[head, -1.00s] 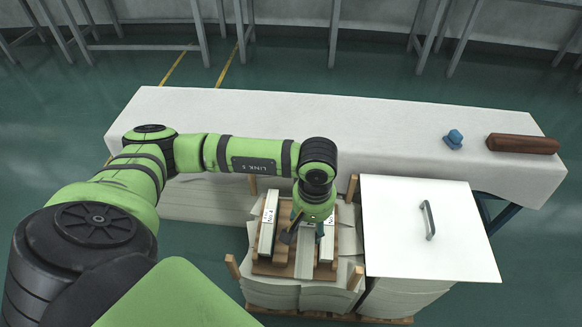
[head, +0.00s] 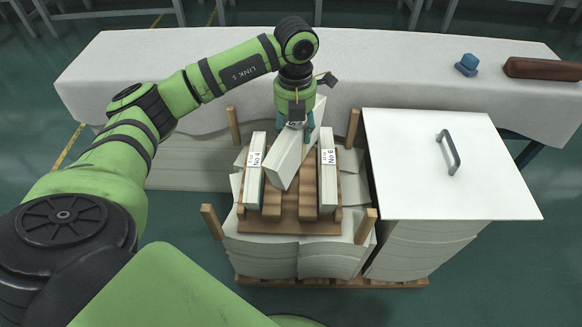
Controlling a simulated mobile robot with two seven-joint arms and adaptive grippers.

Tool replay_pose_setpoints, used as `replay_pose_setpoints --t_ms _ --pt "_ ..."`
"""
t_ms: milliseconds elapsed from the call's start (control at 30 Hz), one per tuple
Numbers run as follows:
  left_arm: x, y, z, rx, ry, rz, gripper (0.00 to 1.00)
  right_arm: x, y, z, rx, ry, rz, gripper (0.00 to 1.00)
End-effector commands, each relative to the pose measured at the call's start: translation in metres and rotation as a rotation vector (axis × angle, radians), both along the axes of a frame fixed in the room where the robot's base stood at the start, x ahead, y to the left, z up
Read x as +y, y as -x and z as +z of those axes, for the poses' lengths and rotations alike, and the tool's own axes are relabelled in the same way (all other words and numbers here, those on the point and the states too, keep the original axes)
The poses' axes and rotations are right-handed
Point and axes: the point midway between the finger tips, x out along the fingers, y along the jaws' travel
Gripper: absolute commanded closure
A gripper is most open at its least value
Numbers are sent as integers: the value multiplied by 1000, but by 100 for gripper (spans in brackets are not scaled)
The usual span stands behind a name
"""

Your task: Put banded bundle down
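My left gripper (head: 295,130) is above the wooden tray, its teal fingers closed around a long white bundle (head: 286,165). The bundle is turned at an angle to the tray's slots and appears raised above the tray; its far end shows behind the gripper. Any band on it is hidden or too small to tell. The brown wooden tray (head: 290,227) holds a white bundle with a "No 4"-like label (head: 254,185) on the left and one labelled "No 6" (head: 328,180) on the right. The middle slot between them is partly hidden. My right gripper is not in view.
The tray lies on a stack of pale sheets (head: 300,262) with upright wooden posts (head: 364,225) at its corners. A white board with a grey handle (head: 449,152) covers the stack to the right. A long white-covered table (head: 200,55) behind bears a blue object (head: 467,65) and a brown bar (head: 543,69).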

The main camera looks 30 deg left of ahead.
Motion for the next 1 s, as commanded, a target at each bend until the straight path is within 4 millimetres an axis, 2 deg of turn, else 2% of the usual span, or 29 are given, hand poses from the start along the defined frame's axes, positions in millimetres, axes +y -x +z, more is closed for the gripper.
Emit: replay_pose_setpoints --t_ms 100,300,633,867,1000 --pt "9 -1 -18 0 1 199 100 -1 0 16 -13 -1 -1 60" --pt "18 -2 -33 -1 1 402 100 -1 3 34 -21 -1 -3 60" --pt "19 -2 -88 2 1 434 100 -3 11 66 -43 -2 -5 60" --pt "19 -2 -100 -1 0 432 100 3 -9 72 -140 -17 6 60" --pt "19 -2 -116 0 0 431 100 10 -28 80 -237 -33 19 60"
